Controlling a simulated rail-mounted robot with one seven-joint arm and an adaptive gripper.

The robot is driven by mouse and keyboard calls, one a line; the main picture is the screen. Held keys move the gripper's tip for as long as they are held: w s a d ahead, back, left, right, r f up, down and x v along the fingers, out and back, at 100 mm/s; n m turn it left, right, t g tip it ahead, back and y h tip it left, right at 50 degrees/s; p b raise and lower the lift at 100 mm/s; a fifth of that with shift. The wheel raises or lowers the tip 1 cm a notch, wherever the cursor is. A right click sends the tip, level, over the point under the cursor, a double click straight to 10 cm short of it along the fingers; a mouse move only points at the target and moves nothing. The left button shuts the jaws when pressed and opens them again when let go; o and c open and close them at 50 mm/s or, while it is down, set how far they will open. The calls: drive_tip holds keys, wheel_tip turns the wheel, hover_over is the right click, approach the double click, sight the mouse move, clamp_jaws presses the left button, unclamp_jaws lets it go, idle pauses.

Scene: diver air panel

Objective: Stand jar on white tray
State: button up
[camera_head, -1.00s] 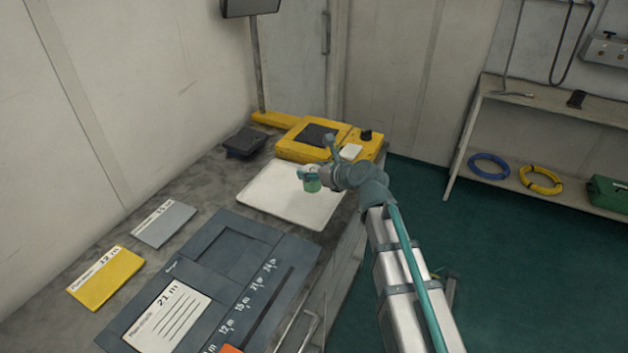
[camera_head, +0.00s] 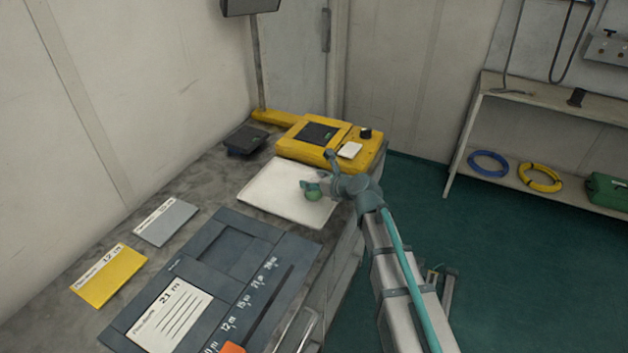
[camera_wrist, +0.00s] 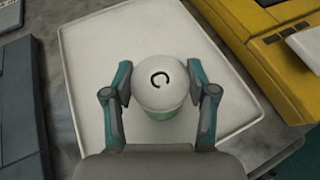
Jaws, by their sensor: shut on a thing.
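The white tray (camera_head: 272,200) lies on the counter between the dark panel and the yellow device. My gripper (camera_head: 310,188) is over the tray's right part and shut on the green jar (camera_head: 314,196). In the wrist view the jar shows from above, with a round white lid (camera_wrist: 160,86) bearing a dark C-shaped mark and a strip of green below it. Both fingers of my gripper (camera_wrist: 160,90) press its sides. The jar looks roughly upright. I cannot tell whether its base touches the tray.
The yellow device (camera_head: 322,140) stands behind the tray, with a small white block (camera_head: 349,150) on it. The dark panel (camera_head: 200,285) lies in front. Yellow (camera_head: 107,275) and grey (camera_head: 165,222) cards lie at left. The tray's left part is clear.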

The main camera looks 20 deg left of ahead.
drive_tip(key=shift+f, duration=0.2)
drive_tip(key=o, duration=1.3)
drive_tip(key=shift+c, duration=0.2)
drive_tip(key=shift+r, duration=0.15)
drive_tip(key=shift+s+d+r, duration=0.1)
drive_tip(key=b+v, duration=0.1)
drive_tip(key=v, duration=1)
drive_tip(key=shift+s+d+r+b, duration=0.15)
drive_tip(key=shift+d+b, duration=0.15)
drive_tip(key=shift+b, duration=0.1)
